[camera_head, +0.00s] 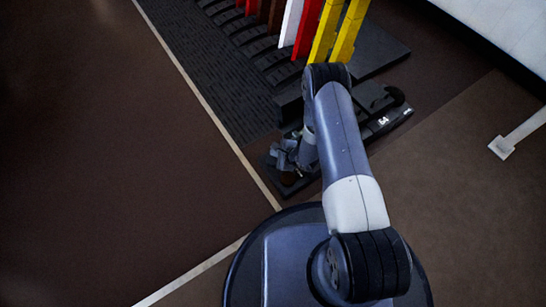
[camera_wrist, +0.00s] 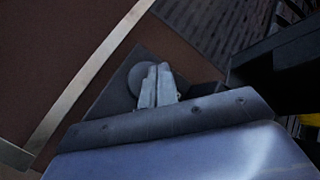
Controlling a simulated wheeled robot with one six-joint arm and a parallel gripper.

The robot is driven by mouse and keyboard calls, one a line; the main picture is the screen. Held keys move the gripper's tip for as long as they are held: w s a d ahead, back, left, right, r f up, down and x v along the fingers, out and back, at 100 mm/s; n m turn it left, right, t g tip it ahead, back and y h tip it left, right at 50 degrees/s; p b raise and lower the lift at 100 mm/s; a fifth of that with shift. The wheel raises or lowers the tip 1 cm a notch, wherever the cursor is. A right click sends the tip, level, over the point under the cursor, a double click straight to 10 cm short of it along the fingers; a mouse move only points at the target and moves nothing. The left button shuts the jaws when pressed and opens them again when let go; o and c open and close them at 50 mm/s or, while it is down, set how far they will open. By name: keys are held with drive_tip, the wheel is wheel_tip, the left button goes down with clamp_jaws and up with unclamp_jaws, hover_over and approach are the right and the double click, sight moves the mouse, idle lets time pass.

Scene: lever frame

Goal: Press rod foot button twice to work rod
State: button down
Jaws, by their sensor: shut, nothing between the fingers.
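The round foot button (camera_wrist: 136,81) shows as a grey disc on a dark plate (camera_wrist: 112,100) in the wrist view. My gripper (camera_wrist: 158,70) is shut and empty, with its fingertips in front of the disc and covering part of it. I cannot tell whether the fingers touch the button. In the head view my gripper (camera_head: 283,157) is low over the near-left end of the dark pedal base (camera_head: 398,114), and a small round brownish part (camera_head: 290,178) shows beside it. My arm hides the middle of that base. Which part is the rod itself is unclear.
A row of upright levers, including yellow (camera_head: 347,32), red (camera_head: 308,28) and white (camera_head: 291,22) ones, stands behind my arm on a black frame. A pale floor strip (camera_head: 207,103) runs along the left. Brown floor on the left is clear. A white post foot (camera_head: 502,147) stands at right.

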sight(275, 160)
drive_tip(key=shift+r+p, duration=0.95)
drive_tip(key=shift+r, duration=0.95)
drive_tip(key=shift+f, duration=0.1)
